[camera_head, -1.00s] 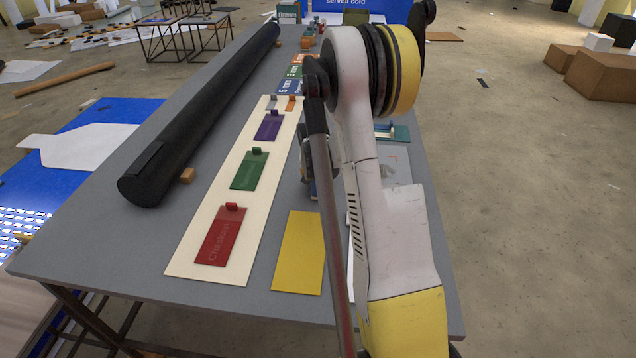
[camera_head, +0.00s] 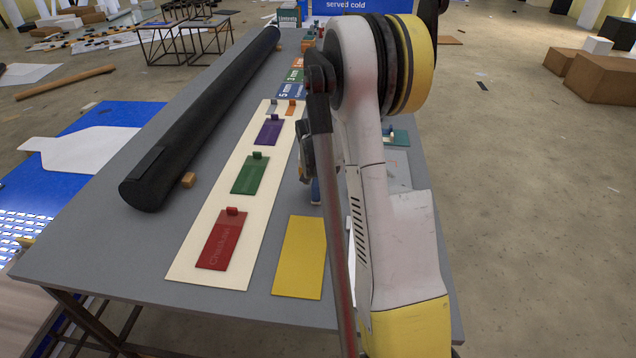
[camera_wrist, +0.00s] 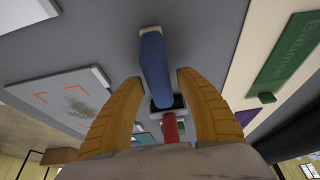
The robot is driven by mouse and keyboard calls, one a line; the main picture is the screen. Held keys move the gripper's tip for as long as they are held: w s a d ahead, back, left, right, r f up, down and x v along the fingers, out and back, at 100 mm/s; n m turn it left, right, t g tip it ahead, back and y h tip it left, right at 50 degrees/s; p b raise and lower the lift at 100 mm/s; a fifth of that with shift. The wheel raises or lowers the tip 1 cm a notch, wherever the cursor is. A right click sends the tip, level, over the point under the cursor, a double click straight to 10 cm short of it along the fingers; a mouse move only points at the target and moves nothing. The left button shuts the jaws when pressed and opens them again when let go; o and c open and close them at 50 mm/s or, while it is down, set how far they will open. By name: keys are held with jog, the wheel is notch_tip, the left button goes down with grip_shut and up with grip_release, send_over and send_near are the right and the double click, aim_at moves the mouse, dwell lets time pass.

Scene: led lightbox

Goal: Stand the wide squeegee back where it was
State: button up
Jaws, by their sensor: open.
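A blue, handle-like object with a pale end (camera_wrist: 155,62) shows in the wrist view, above the grey table. It lies between and beyond the tips of my gripper (camera_wrist: 158,78), whose two yellow fingers are apart. I cannot tell whether they touch it. A dark block and a red piece (camera_wrist: 170,128) show beyond it, deeper between the fingers. I cannot tell for sure which piece is the wide squeegee. In the head view a small blue part (camera_head: 315,191) shows beside my arm; the arm hides most of the gripper there.
A cream board (camera_head: 208,262) with coloured tags lies left of the arm. A yellow sheet (camera_head: 299,258) lies in front. A long black roll (camera_head: 190,125) runs along the table's left side. A teal item (camera_head: 400,137) lies right, partly behind the arm.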

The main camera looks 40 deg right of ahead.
jog(key=p+v, duration=0.1)
jog(key=v, duration=0.7)
jog(key=s+a+r+n+t, duration=0.1)
jog(key=s+a+r+n, duration=0.15)
jog(key=a+r, duration=0.65)
jog(key=s+a+r+n+t+y, duration=0.1)
jog(key=s+a+r+n, duration=0.1)
jog(key=s+a, duration=0.6)
jog(key=s+a+r+n+t+y, duration=0.2)
jog(key=s+a+n, duration=0.3)
jog(key=a, duration=1)
jog(key=s, duration=0.3)
jog(key=shift+r+p, duration=0.25)
jog(key=shift+p, duration=0.05)
jog(key=shift+w+a+n, duration=0.1)
jog(key=shift+a+n, duration=0.05)
jog(key=shift+n, duration=0.1)
